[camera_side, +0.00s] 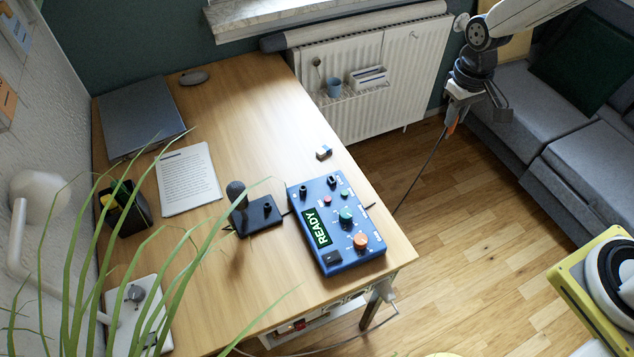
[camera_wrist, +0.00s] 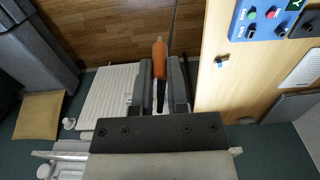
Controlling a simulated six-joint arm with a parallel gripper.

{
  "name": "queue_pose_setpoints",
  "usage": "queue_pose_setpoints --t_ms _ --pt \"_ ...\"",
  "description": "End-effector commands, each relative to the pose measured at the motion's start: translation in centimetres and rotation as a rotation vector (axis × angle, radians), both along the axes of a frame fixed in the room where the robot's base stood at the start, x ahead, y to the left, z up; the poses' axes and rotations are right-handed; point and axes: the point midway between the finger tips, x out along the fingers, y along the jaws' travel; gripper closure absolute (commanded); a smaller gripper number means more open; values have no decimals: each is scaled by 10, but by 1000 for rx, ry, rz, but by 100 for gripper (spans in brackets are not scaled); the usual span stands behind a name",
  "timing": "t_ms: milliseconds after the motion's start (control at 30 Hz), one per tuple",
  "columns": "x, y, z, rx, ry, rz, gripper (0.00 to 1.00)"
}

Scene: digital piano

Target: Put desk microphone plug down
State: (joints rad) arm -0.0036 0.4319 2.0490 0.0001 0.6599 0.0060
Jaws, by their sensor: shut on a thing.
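The plug is an orange body with a dark end; it shows in the wrist view (camera_wrist: 159,58) and as a small orange patch in the side view (camera_side: 452,126). My gripper (camera_side: 458,108) is shut on it, and the fingers flank it in the wrist view (camera_wrist: 161,82). The plug is held in the air to the right of the desk, over the floor. The black desk microphone (camera_side: 264,216) with a foam head stands on the desk left of the blue box.
The blue box (camera_side: 328,264) with a READY display sits near the desk's right edge. A small white, orange and dark block (camera_side: 323,152) lies behind it. Papers (camera_side: 188,180) and a grey folder (camera_side: 140,115) lie further left. The desk (camera_side: 245,110) is clear at the back middle. A radiator (camera_side: 365,70) stands behind.

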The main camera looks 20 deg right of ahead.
Motion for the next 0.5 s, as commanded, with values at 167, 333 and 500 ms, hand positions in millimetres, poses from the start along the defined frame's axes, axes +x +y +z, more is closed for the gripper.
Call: queue_pose_setpoints --t_ms 167,333,500 --pt "3 14 -1 0 1 5 100" --pt "6 44 -3 0 1 8 100" --pt "8 86 -7 0 1 11 100"
